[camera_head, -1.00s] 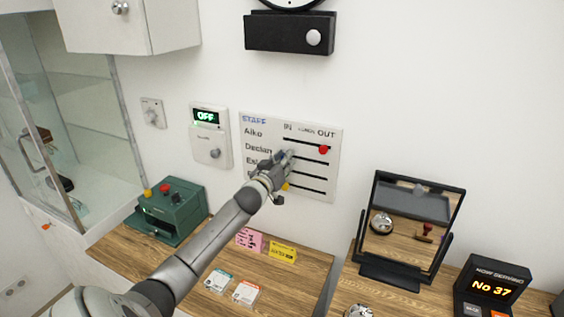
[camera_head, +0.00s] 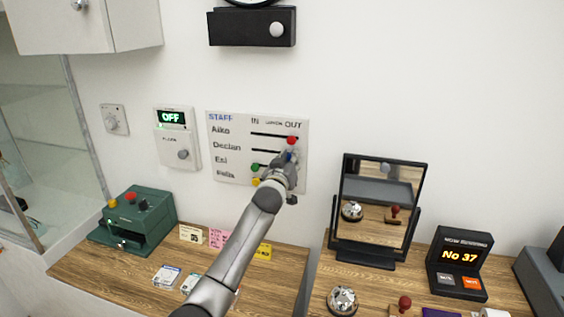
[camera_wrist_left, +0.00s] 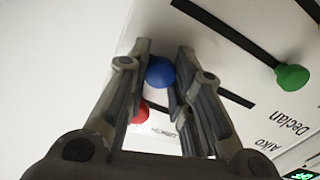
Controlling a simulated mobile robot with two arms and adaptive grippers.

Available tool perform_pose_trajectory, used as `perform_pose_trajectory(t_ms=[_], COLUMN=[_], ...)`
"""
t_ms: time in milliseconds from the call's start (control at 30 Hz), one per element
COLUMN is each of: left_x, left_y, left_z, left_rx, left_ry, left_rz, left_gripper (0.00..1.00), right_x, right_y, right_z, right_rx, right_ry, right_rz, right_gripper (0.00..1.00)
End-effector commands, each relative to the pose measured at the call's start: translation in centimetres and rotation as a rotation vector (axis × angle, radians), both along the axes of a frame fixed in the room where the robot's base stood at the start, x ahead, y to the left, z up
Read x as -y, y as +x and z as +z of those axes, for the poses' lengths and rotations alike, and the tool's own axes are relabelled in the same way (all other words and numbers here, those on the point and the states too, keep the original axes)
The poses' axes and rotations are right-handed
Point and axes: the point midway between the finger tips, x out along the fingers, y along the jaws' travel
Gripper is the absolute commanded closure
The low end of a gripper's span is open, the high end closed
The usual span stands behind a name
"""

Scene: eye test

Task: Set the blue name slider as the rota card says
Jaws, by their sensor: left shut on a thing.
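The white staff board (camera_head: 226,147) hangs on the wall with the names Aiko, Declan, Esi and Felix and columns IN, LUNCH, OUT. The blue slider (camera_head: 289,155) is in Declan's row, near the OUT end. My left gripper (camera_head: 288,160) is at the board, shut on the blue slider; in the left wrist view the blue knob (camera_wrist_left: 160,72) sits between its two fingers. The red slider (camera_head: 291,140) is at OUT in Aiko's row. The green (camera_head: 255,167) and yellow (camera_head: 256,182) sliders are at the IN side. My right gripper is not in view.
Small cards stand on the wooden counter: cream (camera_head: 190,233), pink (camera_head: 217,238), yellow (camera_head: 263,251); their writing is too small to read. A green machine (camera_head: 150,212) is left, a mirror (camera_head: 380,225) right. The wall right of the board is clear.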

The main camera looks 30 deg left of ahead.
Motion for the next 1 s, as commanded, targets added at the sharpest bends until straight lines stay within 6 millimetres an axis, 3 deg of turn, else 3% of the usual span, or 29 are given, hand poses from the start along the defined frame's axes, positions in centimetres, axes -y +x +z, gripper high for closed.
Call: perform_pose_trajectory(t_ms=[200,233,400,767,1000], left_x=[0.2,0.3,0.2,0.1,0.7], left_y=[0.0,0.0,0.0,-0.1,-1.8], left_z=[-0.1,-0.1,-0.1,0.0,-0.1], left_rx=[-0.001,-0.001,0.0,0.002,0.001], left_ry=[-0.004,-0.004,-0.003,-0.003,-0.001], left_rz=[-0.005,-0.005,-0.004,-0.003,-0.004], left_gripper=[1.0,0.77,0.55,0.54,0.54], right_x=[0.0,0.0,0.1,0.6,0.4], right_y=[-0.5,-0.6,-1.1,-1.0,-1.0], right_z=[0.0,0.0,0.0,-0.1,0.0], right_rx=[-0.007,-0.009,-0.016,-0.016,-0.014], right_ry=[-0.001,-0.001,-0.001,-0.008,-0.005], right_rz=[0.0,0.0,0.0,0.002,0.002], right_gripper=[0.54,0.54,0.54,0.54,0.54])
